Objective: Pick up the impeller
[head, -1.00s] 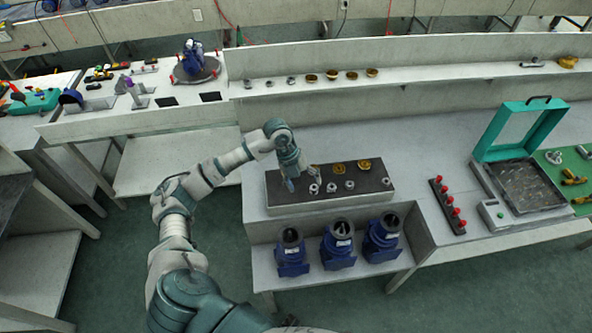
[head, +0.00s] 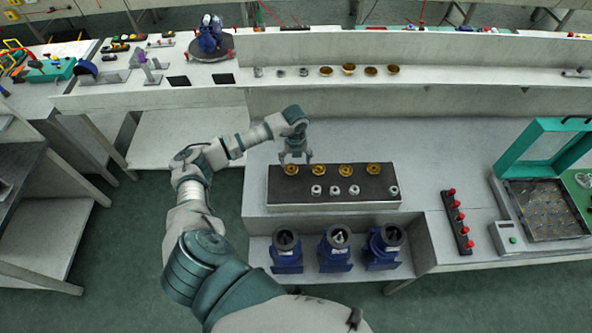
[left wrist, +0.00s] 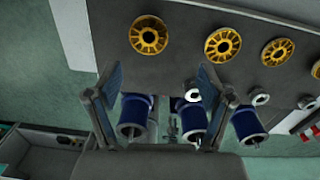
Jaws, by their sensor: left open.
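Several gold impellers stand in a row along the back of a dark-topped block (head: 300,200). The leftmost impeller (head: 291,170) is just below my left gripper (head: 295,158) in the head view. Its neighbours are a second (head: 318,170), a third (head: 345,170) and a fourth impeller (head: 374,169). In the left wrist view, the open fingers of my left gripper (left wrist: 161,80) are apart with nothing between them. The leftmost impeller (left wrist: 148,35) lies beyond the fingertips, and the second impeller (left wrist: 222,44) is to its right. My right gripper is not in view.
Several small silver rings (head: 334,190) sit in front of the impellers. Blue pump housings (head: 335,248) stand on the lower ledge. A strip with red knobs (head: 457,222) and a teal-lidded case (head: 543,205) are at right. More gold parts (head: 349,69) are on the back shelf.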

